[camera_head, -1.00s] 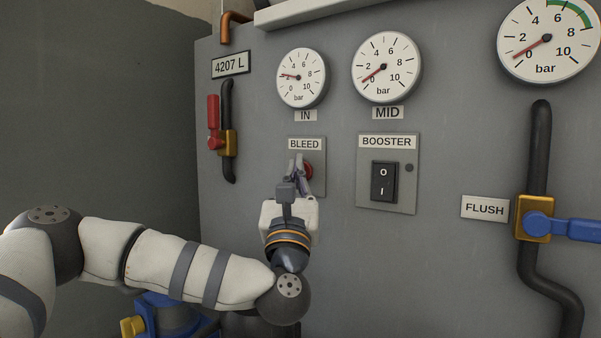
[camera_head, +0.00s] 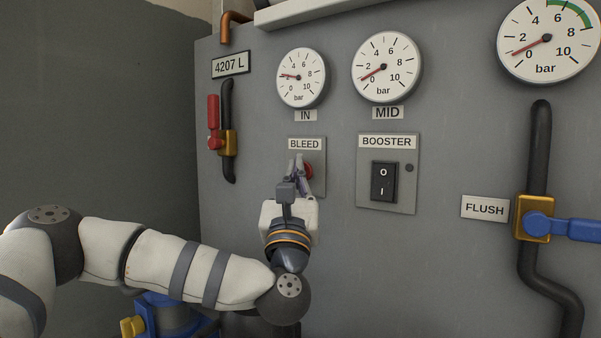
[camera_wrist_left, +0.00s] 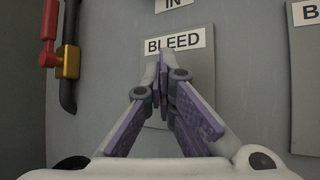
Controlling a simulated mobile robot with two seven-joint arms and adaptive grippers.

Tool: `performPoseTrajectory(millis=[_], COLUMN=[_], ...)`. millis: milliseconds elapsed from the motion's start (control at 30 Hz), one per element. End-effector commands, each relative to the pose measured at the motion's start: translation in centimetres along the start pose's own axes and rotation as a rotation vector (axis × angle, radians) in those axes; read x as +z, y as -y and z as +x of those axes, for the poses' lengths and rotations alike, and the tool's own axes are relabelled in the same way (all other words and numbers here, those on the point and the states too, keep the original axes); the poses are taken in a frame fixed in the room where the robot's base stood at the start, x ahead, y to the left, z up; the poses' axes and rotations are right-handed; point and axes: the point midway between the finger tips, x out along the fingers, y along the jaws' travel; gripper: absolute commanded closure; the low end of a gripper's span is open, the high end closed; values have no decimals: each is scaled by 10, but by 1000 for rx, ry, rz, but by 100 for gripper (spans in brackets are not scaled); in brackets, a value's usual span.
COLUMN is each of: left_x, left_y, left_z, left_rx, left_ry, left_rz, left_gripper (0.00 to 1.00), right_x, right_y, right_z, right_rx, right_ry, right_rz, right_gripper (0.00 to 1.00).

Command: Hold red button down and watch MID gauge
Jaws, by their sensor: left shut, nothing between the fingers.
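The red button (camera_head: 309,171) sits on the plate labelled BLEED (camera_head: 319,157). My left gripper (camera_head: 298,163) is shut and empty, its fingertips in front of the button and covering its left part. In the left wrist view the closed fingers (camera_wrist_left: 163,62) point at the BLEED plate (camera_wrist_left: 200,75) and hide the button. I cannot tell whether the button is pressed in. The MID gauge (camera_head: 387,50) is white with a red needle a little above 0 bar. My right gripper is not in view.
The IN gauge (camera_head: 302,90) reads about 2 bar. Right of my gripper is the BOOSTER switch (camera_head: 384,190). A red-handled valve (camera_head: 214,120) is at the left, a blue FLUSH valve handle (camera_head: 575,229) at the right. A third gauge (camera_head: 560,55) reads about 1 bar.

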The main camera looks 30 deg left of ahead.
Motion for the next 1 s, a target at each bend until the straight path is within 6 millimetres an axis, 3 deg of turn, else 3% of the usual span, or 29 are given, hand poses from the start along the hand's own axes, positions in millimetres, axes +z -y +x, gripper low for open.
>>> performPoseTrajectory(millis=[733, 1000], left_x=[10, 26], left_y=[-10, -24], left_z=[-14, -31], left_rx=[0, 1], left_ry=[0, 2], left_rz=[0, -2], left_gripper=[100, 100], right_x=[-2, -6], right_y=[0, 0], right_z=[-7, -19], right_rx=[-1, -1], right_ry=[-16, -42], right_rz=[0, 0], right_gripper=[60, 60])
